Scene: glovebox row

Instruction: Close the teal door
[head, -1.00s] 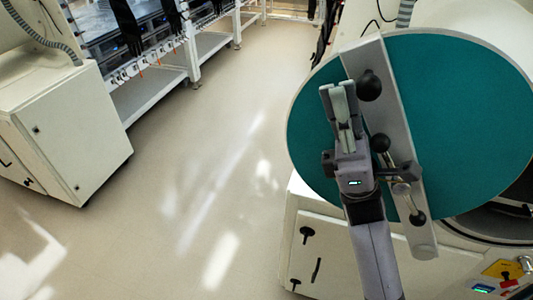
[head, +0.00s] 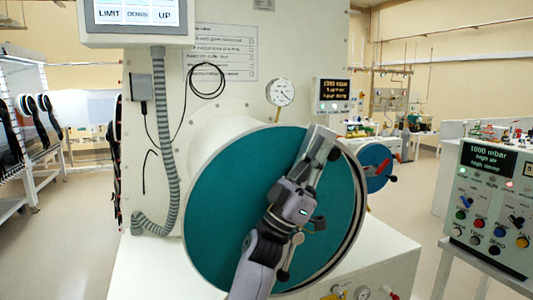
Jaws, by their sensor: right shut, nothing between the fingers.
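The round teal door (head: 222,205) is at the front of a white cylindrical chamber in the middle of the head view. It covers most of the chamber mouth; a dark, pale-edged rim (head: 360,205) shows along its right side. A grey bar with a handle crosses the door, mostly hidden behind my right arm. My right gripper (head: 317,150) is shut and empty, in front of the door's upper right part and over the bar. I cannot tell whether it touches the door. My left gripper is not in view.
A smaller blue-teal round door (head: 374,160) is behind to the right. A control panel (head: 490,200) stands at the right. A screen (head: 135,15) and grey hose (head: 163,130) are at upper left. Open floor (head: 85,230) lies at the left.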

